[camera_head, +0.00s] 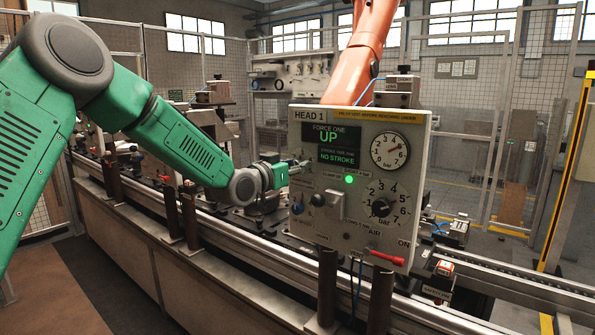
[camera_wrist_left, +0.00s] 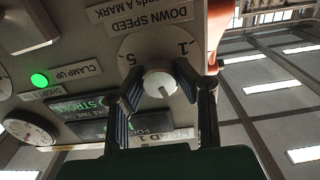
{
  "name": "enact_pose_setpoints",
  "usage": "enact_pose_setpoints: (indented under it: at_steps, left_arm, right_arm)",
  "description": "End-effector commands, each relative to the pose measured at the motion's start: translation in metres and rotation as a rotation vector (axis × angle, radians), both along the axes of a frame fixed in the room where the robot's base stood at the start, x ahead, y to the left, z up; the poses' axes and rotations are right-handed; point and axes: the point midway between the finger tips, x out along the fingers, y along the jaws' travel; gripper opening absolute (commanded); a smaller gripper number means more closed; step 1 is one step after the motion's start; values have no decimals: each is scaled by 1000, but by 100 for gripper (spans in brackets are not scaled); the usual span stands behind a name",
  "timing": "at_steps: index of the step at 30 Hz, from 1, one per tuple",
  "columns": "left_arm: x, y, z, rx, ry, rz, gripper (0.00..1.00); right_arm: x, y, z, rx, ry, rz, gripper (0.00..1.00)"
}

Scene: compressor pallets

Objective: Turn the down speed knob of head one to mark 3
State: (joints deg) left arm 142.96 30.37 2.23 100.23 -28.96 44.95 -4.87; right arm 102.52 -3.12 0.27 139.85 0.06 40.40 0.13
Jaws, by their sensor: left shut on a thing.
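The HEAD 1 panel (camera_head: 340,225) stands upright on posts in the head view. My left gripper (camera_head: 298,166) reaches its upper left side from the left, and hides the knob there. In the left wrist view, which sees the panel upside down, the round pale down speed knob (camera_wrist_left: 160,82) sits between the two fingers of my left gripper, which is shut on it. Its DOWN SPEED label (camera_wrist_left: 157,28) and dial marks 1 and 5 show; the fingers and knob hide the other marks. I cannot tell which mark the knob points to. My right gripper is not in view.
The panel also carries a pressure gauge (camera_head: 390,151), a black bar knob (camera_head: 380,208), a lit green lamp (camera_head: 349,180), a blue knob (camera_head: 297,208) and a red air lever (camera_head: 386,257). A conveyor rail (camera_head: 500,284) runs below. An orange robot arm (camera_head: 366,50) rises behind.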

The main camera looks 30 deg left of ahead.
Motion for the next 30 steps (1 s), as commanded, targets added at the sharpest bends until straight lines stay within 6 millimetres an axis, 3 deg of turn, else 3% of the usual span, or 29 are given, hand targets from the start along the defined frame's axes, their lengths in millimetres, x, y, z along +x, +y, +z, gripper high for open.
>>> enact_pose_setpoints:
  at_steps: [1, 12, 30]
  left_arm:
    - [-2, -1, -12, 41, 21, -2, 0]
    - [-2, 0, -12, 252, 3, -2, 0]
    - [-2, 0, -11, 311, -2, -1, 0]
  right_arm:
    - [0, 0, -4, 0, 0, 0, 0]
    - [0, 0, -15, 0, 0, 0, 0]
    - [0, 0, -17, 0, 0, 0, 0]
